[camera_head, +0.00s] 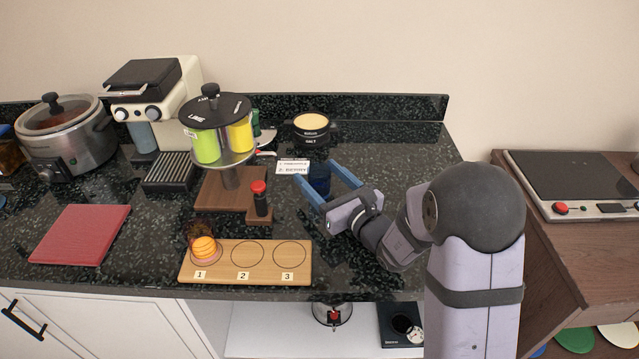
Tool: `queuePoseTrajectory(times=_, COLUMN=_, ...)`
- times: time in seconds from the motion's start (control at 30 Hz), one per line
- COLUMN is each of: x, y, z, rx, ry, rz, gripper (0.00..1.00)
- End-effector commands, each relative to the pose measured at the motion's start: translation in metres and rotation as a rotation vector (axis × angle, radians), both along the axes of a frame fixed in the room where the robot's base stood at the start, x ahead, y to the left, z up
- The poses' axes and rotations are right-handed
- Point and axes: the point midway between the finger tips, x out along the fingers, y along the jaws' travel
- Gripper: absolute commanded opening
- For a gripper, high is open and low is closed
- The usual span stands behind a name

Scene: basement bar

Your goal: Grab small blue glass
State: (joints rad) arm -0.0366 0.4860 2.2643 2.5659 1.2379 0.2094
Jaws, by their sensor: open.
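The small blue glass (319,180) is dark blue and stands on the black speckled counter, right of centre in the head view. My gripper (322,176) is open, with one blue finger on the left of the glass and the other on its right and far side. The glass is between the fingers. I cannot tell whether either finger touches it. The gripper body hides part of the counter in front of the glass.
A wooden board (245,262) numbered 1 to 3 lies in front, with an amber glass (204,247) on spot 1. A white label card (293,167), a red-topped bottle (260,198) and a dispenser (215,125) stand to the left. The counter right of the glass is clear.

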Motion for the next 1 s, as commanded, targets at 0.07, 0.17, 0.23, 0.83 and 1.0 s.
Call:
queuePoseTrajectory(times=0.07, x=0.008, y=0.007, z=0.001, rx=-0.001, ry=0.001, rz=0.004, gripper=0.63)
queuePoseTrajectory(times=0.17, x=0.019, y=0.013, z=0.001, rx=-0.001, ry=0.002, rz=0.003, gripper=0.63)
queuePoseTrajectory(times=0.23, x=0.026, y=0.018, z=0.000, rx=-0.001, ry=0.001, rz=0.003, gripper=0.63)
queuePoseTrajectory(times=0.83, x=0.035, y=0.023, z=-0.001, rx=0.000, ry=0.000, rz=0.001, gripper=0.18)
queuePoseTrajectory(times=1.0, x=0.035, y=0.023, z=-0.001, rx=0.000, ry=-0.001, rz=0.001, gripper=0.17)
